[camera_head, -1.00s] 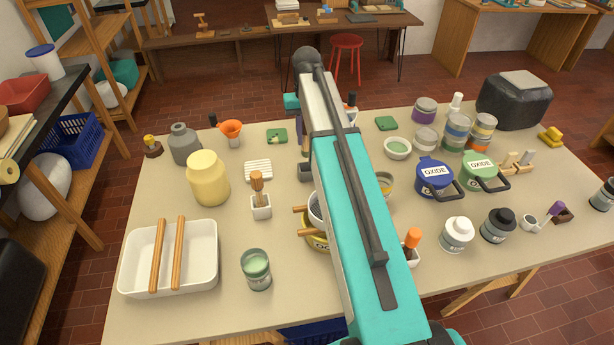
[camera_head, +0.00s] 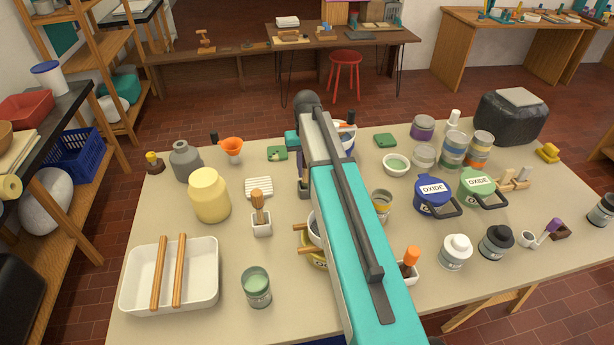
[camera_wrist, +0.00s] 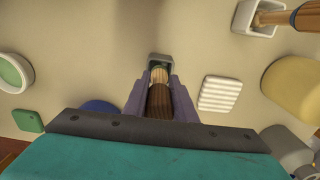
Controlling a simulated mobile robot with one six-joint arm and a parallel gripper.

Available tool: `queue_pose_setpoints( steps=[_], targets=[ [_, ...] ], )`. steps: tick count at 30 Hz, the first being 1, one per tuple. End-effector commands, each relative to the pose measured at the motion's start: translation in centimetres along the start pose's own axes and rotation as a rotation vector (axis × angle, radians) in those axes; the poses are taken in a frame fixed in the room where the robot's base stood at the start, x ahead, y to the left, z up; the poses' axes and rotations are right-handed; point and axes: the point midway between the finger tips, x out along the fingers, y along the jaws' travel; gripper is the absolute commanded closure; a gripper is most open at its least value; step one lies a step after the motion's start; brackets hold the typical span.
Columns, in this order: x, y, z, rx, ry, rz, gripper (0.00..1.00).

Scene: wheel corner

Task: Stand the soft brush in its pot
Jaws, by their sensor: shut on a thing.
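My gripper (camera_wrist: 159,88) is shut on a brush (camera_wrist: 159,101) with a dark brown part and a paler band towards its far end. A small grey square pot (camera_wrist: 161,59) lies straight beyond the fingertips in the wrist view, and the brush's far end overlaps its opening. I cannot tell how deep the brush is in the pot. In the head view the grey pot (camera_head: 304,193) shows beside my arm on the table, below the purple fingers; my arm hides most of the gripper and brush.
A white pot with another brush (camera_head: 258,202) stands to the left, near a white ribbed dish (camera_head: 259,187) and a yellow jar (camera_head: 209,195). A yellow bucket (camera_head: 310,250) is partly behind my arm. A green pad (camera_head: 278,153) and orange funnel (camera_head: 231,146) stand farther back.

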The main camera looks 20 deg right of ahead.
Motion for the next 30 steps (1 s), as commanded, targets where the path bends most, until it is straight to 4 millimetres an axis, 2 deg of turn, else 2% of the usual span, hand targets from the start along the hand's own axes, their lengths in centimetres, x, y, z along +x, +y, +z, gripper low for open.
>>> queue_pose_setpoints(
  steps=[7, 19, 30],
  targets=[
    [0.4, 0.0, 0.0, 0.001, 0.000, 0.000, 0.98],
    [3.5, 0.1, 0.0, 0.001, 0.000, 0.000, 0.98],
    [3.8, 0.1, 0.0, 0.001, 0.000, 0.000, 0.98]
  ],
)
